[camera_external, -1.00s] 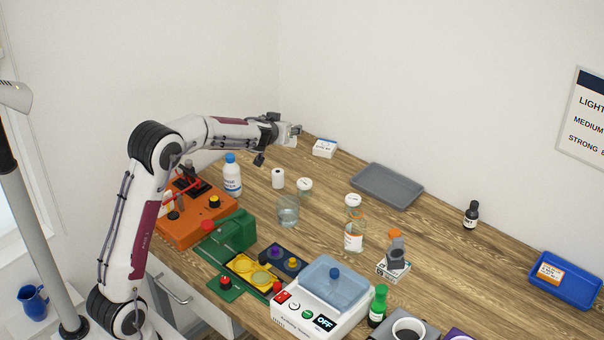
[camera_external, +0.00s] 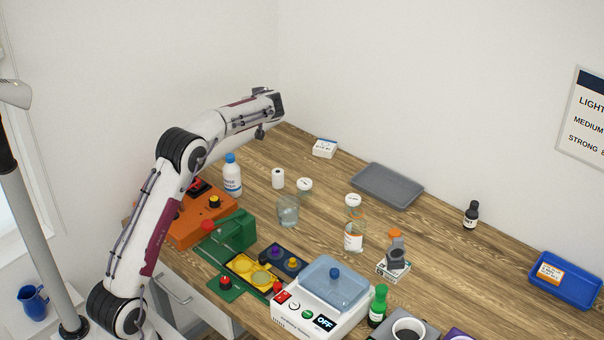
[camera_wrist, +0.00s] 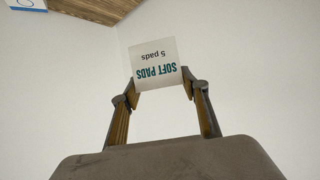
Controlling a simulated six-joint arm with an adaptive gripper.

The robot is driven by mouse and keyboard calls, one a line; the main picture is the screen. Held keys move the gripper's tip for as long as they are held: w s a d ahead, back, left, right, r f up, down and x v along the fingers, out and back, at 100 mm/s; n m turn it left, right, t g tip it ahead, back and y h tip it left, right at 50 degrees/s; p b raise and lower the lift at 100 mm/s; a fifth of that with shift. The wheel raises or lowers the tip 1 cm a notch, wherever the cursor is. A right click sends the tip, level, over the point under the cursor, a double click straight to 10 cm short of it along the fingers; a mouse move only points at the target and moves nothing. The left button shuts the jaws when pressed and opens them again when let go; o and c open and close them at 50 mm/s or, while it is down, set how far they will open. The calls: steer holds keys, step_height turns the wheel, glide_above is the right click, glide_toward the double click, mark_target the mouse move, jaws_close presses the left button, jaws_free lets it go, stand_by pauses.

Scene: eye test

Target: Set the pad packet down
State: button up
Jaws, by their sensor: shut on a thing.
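The pad packet (camera_wrist: 154,62) is a white square with teal "SOFT PADS" lettering and "5 pads", upside down in the wrist view. My gripper (camera_wrist: 160,86) is shut on it, one finger at each side edge. Pale wall shows behind the packet. In the external view my wrist's dark end (camera_external: 275,103) is raised above the table's far left edge, near the wall. The fingers and packet cannot be made out there.
A white-and-blue box (camera_external: 325,148) stands near the back edge of the wooden table (camera_external: 440,245). A grey tray (camera_external: 387,186) lies to its right. A white bottle (camera_external: 232,177) and glass beaker (camera_external: 288,211) stand nearer.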

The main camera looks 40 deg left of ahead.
steer(key=s+a+f+n+g+y, duration=0.1)
steer(key=s+a+f+n+g, duration=0.1)
steer(key=f, duration=0.4)
steer(key=s+a+f+n+g, duration=0.3)
steer(key=a+f+n+g, duration=0.1)
steer(key=a+f, duration=0.1)
steer(key=shift+s+f+y, duration=0.15)
steer(key=shift+f+y, duration=0.25)
steer(key=shift+f, duration=0.15)
steer(key=shift+f, duration=0.2)
steer(key=shift+f, duration=3.15)
steer(key=shift+f, duration=0.65)
steer(key=o, duration=0.9)
steer(key=shift+d, duration=0.1)
